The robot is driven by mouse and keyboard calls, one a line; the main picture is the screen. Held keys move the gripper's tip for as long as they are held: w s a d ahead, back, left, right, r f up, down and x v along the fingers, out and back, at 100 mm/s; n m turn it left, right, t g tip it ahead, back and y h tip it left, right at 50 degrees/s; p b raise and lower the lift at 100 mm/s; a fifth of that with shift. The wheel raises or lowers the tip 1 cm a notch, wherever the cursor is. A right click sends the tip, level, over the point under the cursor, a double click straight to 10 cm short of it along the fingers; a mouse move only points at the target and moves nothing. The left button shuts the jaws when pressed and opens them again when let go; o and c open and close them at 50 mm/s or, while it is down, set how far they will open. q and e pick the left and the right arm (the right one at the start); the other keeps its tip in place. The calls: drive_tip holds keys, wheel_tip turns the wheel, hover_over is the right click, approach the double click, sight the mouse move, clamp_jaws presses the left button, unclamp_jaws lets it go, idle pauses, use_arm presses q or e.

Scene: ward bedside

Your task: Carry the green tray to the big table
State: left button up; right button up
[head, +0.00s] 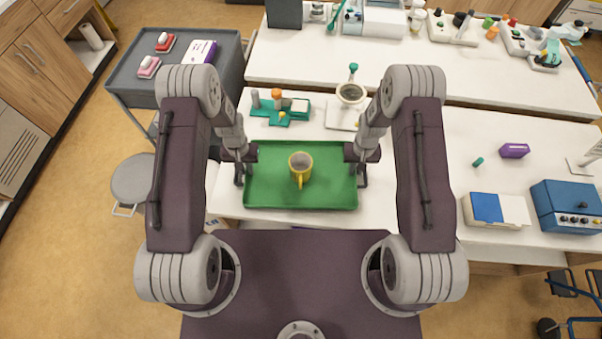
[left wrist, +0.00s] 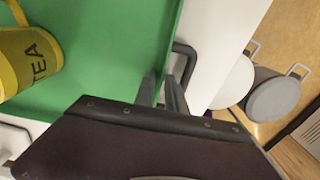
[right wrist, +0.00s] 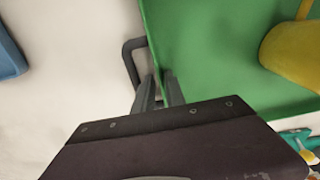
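The green tray (head: 325,193) is on the near white table in front of me, in the middle of the head view. A yellow mug (head: 300,168) stands in it; its "TEA" lettering shows in the left wrist view (left wrist: 32,60). My left gripper (head: 243,178) is at the tray's left end and my right gripper (head: 358,178) at its right end. In the wrist views each gripper's fingers are close together at the tray edge by a dark handle, the left handle (left wrist: 186,47) and the right handle (right wrist: 129,58). Both look shut on the tray; the exact contact is partly hidden.
A teal holder (head: 292,115) with bottles and a white-based item (head: 342,117) stand just behind the tray. A grey cart (head: 130,82) and a round stool (head: 137,178) are at left. Another white table (head: 400,65) lies behind.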

use_arm(q)
drive_tip(key=shift+f, duration=0.2)
use_arm(e)
drive_tip(key=shift+f, duration=0.15)
use_arm(q)
drive_tip(key=shift+s, duration=0.1)
drive_tip(key=shift+c, duration=0.2)
use_arm(e)
drive_tip(key=shift+s, duration=0.1)
drive_tip(key=shift+c, duration=0.2)
use_arm(q)
clamp_jaws()
use_arm(e)
clamp_jaws()
use_arm(q)
drive_tip(key=shift+r, duration=0.1)
